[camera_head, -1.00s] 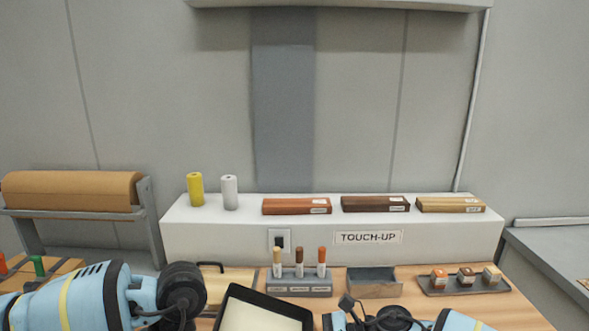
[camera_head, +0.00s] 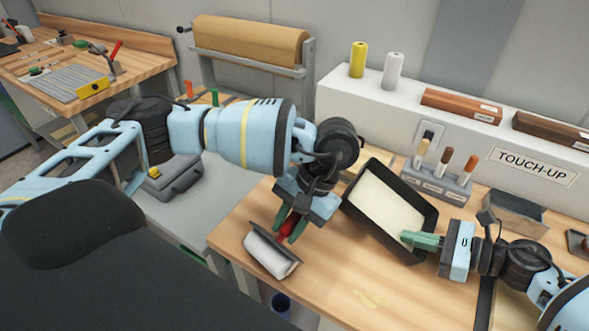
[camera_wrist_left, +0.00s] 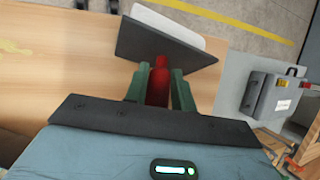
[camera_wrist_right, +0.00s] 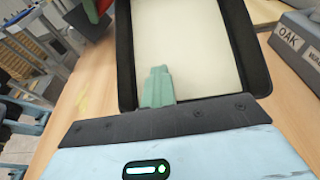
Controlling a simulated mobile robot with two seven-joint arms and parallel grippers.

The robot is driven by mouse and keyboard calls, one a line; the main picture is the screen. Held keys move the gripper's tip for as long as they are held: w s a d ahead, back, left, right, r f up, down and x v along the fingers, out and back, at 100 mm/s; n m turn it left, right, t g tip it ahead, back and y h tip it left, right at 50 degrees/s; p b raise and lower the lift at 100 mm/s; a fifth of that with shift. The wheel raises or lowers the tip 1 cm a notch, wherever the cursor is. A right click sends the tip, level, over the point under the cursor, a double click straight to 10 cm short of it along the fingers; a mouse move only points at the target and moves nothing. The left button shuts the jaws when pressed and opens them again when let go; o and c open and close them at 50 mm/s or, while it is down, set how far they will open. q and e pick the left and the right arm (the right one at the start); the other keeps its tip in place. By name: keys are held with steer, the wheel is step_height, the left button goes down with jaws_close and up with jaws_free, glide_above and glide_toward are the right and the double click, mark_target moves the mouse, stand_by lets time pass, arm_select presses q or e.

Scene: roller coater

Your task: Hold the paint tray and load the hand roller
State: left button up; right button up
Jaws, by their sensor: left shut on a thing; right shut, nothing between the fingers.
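The hand roller (camera_head: 271,256) has a white roller under a dark grey cover and a red handle. My left gripper (camera_head: 291,226) is shut on the red handle, with a green finger on each side of it; this also shows in the left wrist view (camera_wrist_left: 158,88). The roller is over the table's front left edge, apart from the tray. The black paint tray (camera_head: 432,218) holds cream paint and lies right of the roller. My right gripper (camera_head: 408,238) is shut and empty, its green fingertips at the tray's near right rim. Whether they touch it I cannot tell.
A rack with several marker-like sticks (camera_head: 434,178) and a grey box (camera_head: 510,212) stand behind the tray. A white ledge (camera_head: 350,105) closes off the back. A grey case (camera_head: 172,180) lies to the left. The wooden table's front middle (camera_head: 340,285) is clear.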

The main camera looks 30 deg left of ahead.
steer(key=o, duration=0.5)
steer(key=shift+s+d+f, duration=0.1)
steer(key=shift+d+f, duration=0.1)
steer(key=shift+f, duration=0.5)
steer(key=shift+s+d+f, duration=0.1)
steer(key=shift+d+f, duration=0.1)
steer(key=shift+f, duration=0.45)
steer(key=v, duration=0.3)
steer(key=r+v, duration=0.1)
steer(key=v, duration=0.3)
steer(key=r+v, duration=0.1)
steer(key=v, duration=0.3)
steer(key=shift+w+a+r, duration=0.1)
steer(key=shift+w+a, duration=0.2)
steer(key=shift+d+r, duration=0.4)
steer(key=shift+d, duration=0.1)
steer(key=shift+s, duration=0.1)
